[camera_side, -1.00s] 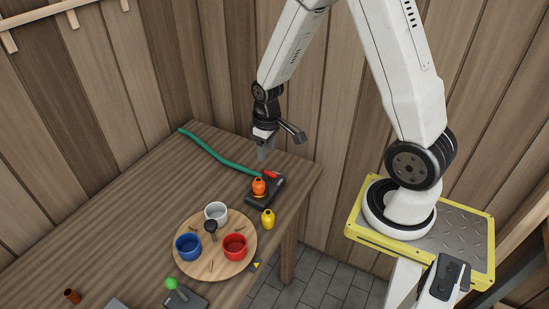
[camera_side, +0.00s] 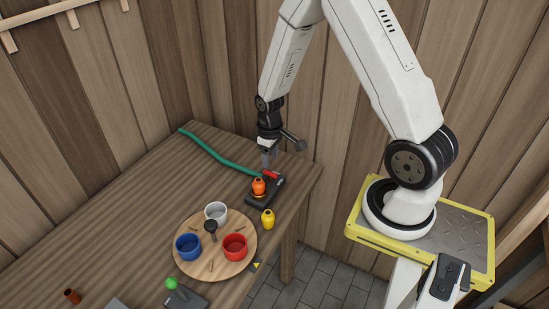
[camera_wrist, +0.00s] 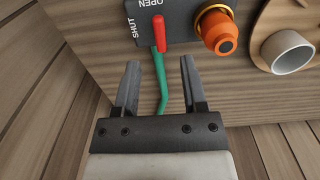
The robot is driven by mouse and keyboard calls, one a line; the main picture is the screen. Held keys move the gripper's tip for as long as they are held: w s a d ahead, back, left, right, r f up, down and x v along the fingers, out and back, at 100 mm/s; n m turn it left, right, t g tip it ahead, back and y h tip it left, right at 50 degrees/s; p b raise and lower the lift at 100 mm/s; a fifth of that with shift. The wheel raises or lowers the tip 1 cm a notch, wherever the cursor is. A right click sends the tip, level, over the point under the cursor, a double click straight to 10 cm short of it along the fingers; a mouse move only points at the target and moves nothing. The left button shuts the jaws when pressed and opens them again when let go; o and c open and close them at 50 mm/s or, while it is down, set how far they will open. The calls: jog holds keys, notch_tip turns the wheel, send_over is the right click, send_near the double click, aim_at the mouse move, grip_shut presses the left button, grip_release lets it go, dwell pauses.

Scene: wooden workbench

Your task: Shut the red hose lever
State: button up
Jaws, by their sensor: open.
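The red hose lever (camera_wrist: 159,34) sits on a dark valve box (camera_wrist: 180,14) marked OPEN and SHUT. In the wrist view the lever lies nearer the OPEN lettering, with SHUT to its left. The lever (camera_side: 271,175) also shows in the side view, at the back of the box. A green hose (camera_side: 213,152) runs from the box across the bench. My gripper (camera_wrist: 158,75) is open and empty, with its fingers pointing toward the box and the lever ahead between them. In the side view my gripper (camera_side: 268,164) is just above the lever end of the box.
An orange knob (camera_wrist: 218,30) stands on the box beside the lever. A round wooden tray (camera_side: 215,273) holds white, blue and red cups. A green-topped joystick (camera_side: 172,284) is at the front. The bench's left side is mostly clear.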

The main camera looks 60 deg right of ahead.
aim_at(270, 172)
jog(key=shift+f, duration=2.65)
grip_shut()
